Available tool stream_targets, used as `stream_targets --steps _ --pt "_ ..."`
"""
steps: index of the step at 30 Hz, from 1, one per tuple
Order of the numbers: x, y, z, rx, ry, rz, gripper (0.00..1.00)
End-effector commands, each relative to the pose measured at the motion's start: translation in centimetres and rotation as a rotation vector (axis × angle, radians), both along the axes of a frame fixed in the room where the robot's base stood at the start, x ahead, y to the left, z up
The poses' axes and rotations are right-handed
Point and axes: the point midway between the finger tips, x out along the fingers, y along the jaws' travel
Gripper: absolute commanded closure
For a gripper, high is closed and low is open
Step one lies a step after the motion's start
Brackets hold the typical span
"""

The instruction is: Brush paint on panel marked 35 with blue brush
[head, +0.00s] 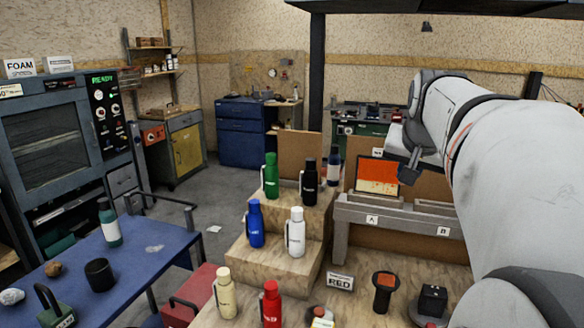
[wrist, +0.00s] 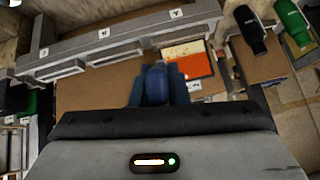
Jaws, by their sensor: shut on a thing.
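My gripper (head: 408,172) is at the right, close in front of a framed panel (head: 376,172) on a grey rack (head: 385,212). The panel is mostly orange-red with a pale band along its lower edge. It also shows in the wrist view (wrist: 194,65), upside down, just beyond the jaws. In the wrist view my gripper (wrist: 155,92) is shut on a blue thing (wrist: 156,80), which looks like the blue brush. Its bristles are hidden, so I cannot tell whether they touch the panel. The number 35 is not legible on the panel.
A stepped wooden stand (head: 262,272) left of the rack carries blue (head: 256,225), white (head: 295,233), green (head: 271,178) and black (head: 309,183) bottles. Cream (head: 225,293) and red (head: 271,303) bottles stand lower in front. A blue table (head: 135,262) is at the left.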

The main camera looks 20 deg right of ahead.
Motion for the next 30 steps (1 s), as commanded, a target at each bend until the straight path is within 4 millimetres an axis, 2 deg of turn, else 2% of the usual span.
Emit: stream_targets --steps 11,14,24,30 --pt "0.6 0.6 -0.5 0.002 0.002 0.002 1.00" --pt "1.8 1.8 -1.6 0.004 0.008 0.002 1.00" --pt "6.4 8.2 -5.7 0.000 0.005 0.002 1.00" --pt "7.4 9.5 -6.3 -0.002 -0.003 0.001 1.00"
